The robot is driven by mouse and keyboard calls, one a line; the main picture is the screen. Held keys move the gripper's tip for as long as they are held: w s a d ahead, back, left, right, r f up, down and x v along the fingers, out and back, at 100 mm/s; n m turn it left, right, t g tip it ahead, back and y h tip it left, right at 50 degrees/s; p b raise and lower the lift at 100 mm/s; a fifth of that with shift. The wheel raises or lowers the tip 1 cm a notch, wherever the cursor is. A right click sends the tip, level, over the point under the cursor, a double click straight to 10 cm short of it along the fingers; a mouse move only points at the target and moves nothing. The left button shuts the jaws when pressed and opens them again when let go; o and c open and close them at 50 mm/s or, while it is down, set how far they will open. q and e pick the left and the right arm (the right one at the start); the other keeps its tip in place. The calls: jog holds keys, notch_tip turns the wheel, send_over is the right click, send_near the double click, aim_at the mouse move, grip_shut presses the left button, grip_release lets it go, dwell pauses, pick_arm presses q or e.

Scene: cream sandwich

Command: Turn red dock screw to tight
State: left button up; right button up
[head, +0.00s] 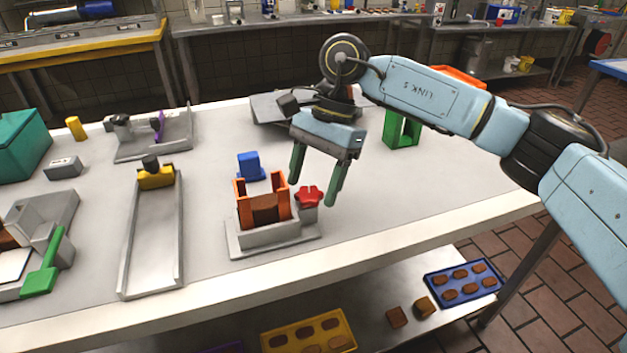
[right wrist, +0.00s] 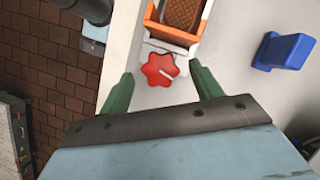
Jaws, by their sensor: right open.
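The red dock screw (head: 308,196) is a lobed knob on the right side of a grey dock (head: 275,240) on the table. In the right wrist view the screw (right wrist: 160,70) has a pale line on its top. The orange holder (head: 240,190) with a brown piece (head: 265,205) sits in the dock beside it. My right gripper (head: 313,195) is open, its green fingers pointing down over the screw. In the right wrist view its fingers (right wrist: 159,80) lie on either side of the screw, with gaps and no visible contact. My left gripper is not in view.
A blue block (head: 250,166) stands just behind the dock. A grey channel with a yellow slider (head: 156,178) lies to the left. The table's front right is clear.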

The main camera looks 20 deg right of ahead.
jog(key=c, duration=1)
jog(key=shift+o, duration=0.2)
